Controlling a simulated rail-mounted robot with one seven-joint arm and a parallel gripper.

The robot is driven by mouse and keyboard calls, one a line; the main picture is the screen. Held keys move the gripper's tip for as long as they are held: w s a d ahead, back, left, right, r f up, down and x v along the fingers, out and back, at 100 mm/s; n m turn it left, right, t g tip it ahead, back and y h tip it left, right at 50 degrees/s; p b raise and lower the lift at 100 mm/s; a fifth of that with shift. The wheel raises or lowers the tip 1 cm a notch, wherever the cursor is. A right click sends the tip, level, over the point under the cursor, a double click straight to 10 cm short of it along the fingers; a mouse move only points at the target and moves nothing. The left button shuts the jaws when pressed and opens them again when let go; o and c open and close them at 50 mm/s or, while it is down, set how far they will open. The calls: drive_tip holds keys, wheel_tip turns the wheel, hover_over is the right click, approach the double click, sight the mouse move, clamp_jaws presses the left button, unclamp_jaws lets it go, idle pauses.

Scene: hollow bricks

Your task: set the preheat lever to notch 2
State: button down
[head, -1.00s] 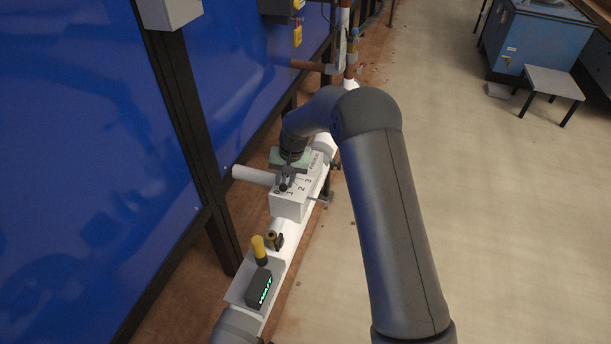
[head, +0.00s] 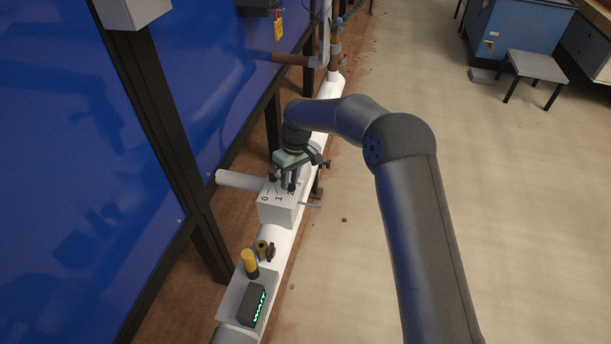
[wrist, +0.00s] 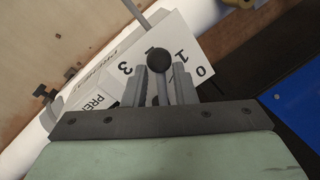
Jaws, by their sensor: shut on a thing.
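The preheat lever is a grey rod with a black ball knob (wrist: 155,58) in the wrist view. It stands on a white box (head: 277,213) marked with notch numbers. My gripper (wrist: 160,83) is shut on the lever, one finger on each side of the rod below the knob. In the wrist view the knob lies between the 1 and the 3. The 2 is mostly hidden there, so the exact notch cannot be told. In the head view my gripper (head: 288,186) is over the box top, past the 0 and 1, and covers the higher numbers.
The box sits on a white pipe (head: 283,243) along a blue wall panel (head: 80,160). Nearer on the pipe are a yellow-capped part (head: 249,262) and a dark box with green digits (head: 253,305).

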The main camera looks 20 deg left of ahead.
drive_tip(key=shift+w, duration=0.1)
idle(0.4)
drive_tip(key=c, duration=1.5)
unclamp_jaws()
drive_tip(key=shift+r, duration=0.1)
drive_tip(key=w+r, duration=0.1)
drive_tip(key=r, duration=0.4)
drive_tip(key=w+d+r, duration=0.1)
drive_tip(key=r, duration=0.5)
drive_tip(key=w+r, duration=0.1)
drive_tip(key=r, duration=0.5)
drive_tip(key=shift+d+p, duration=0.2)
drive_tip(key=shift+p, duration=0.15)
